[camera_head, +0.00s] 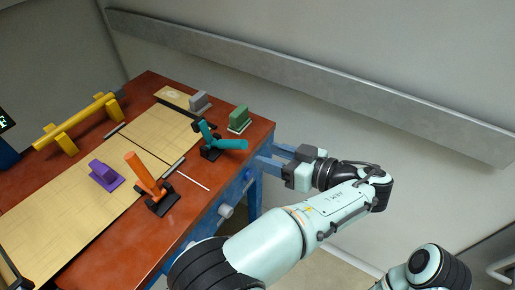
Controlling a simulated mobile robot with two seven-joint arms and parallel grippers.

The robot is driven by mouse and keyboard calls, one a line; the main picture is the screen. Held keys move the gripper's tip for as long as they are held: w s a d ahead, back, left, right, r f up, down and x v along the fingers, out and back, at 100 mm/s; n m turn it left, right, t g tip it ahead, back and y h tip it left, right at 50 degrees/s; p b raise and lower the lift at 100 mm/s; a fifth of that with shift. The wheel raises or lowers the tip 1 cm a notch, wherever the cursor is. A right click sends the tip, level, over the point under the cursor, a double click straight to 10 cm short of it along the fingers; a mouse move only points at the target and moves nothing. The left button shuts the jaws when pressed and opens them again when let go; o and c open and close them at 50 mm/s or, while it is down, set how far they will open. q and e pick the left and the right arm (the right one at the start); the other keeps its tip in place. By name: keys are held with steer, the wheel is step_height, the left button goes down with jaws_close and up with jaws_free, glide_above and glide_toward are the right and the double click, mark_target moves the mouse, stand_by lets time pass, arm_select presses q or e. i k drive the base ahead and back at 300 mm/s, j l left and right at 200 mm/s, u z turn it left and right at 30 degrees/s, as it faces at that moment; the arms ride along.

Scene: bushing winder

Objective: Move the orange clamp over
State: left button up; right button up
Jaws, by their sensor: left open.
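The orange clamp (146,174) stands on its dark base (163,203) near the right edge of the red-brown table (199,178). Its orange handle sticks up and tilts to the left. My left gripper (268,157) is open and empty, just off the right end of the table, with its fingers pointing left. It is to the right of the clamp and well apart from it. My right gripper is not in view.
A teal clamp (222,143) stands between my left gripper and the orange clamp. A green block (239,119), grey block (199,100), purple block (104,174) and yellow bar (75,121) are on the table. A grey rail (300,78) runs along the wall.

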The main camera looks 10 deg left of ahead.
mark_target(146, 182)
steer(key=k+l, duration=0.1)
steer(key=l, duration=0.25)
steer(key=k+l, duration=0.1)
steer(key=l, duration=0.25)
steer(key=k+l, duration=0.1)
steer(key=l, duration=0.2)
steer(key=k+l, duration=0.15)
steer(key=l, duration=0.2)
